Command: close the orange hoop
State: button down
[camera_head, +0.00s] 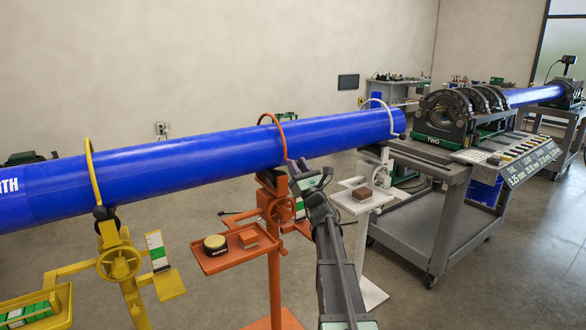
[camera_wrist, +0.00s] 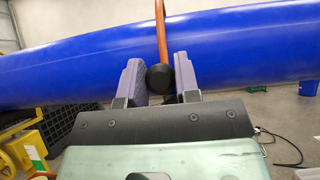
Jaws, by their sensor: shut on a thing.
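The orange hoop (camera_head: 272,117) arches over the long blue pipe (camera_head: 215,150) above the orange stand (camera_head: 274,262). In the wrist view the hoop (camera_wrist: 161,32) comes down the near face of the pipe (camera_wrist: 85,60) and ends in a black knob (camera_wrist: 160,77). My gripper (camera_wrist: 159,80) is shut on the black knob, with one grey finger on either side. In the head view my gripper (camera_head: 304,174) is at the pipe's near lower side, by the top of the orange stand. It hides the knob and the lower end of the hoop there.
A yellow stand with a yellow hoop (camera_head: 89,172) is on the left. A white stand with a pale hoop (camera_head: 386,116) is on the right. The orange tray (camera_head: 210,263) holds a round yellow-and-black item and a block. A grey cart (camera_head: 435,180) carries a clamp machine.

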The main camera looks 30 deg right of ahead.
jog(key=shift+s+f, duration=0.1)
jog(key=c, duration=0.8)
grip_release()
jog(key=shift+c, duration=0.2)
jog(key=b+v, duration=0.6)
jog(key=v, duration=0.4)
jog(key=shift+s+f+b, duration=0.25)
jog(key=shift+f+b, duration=0.05)
jog(key=shift+b, duration=0.1)
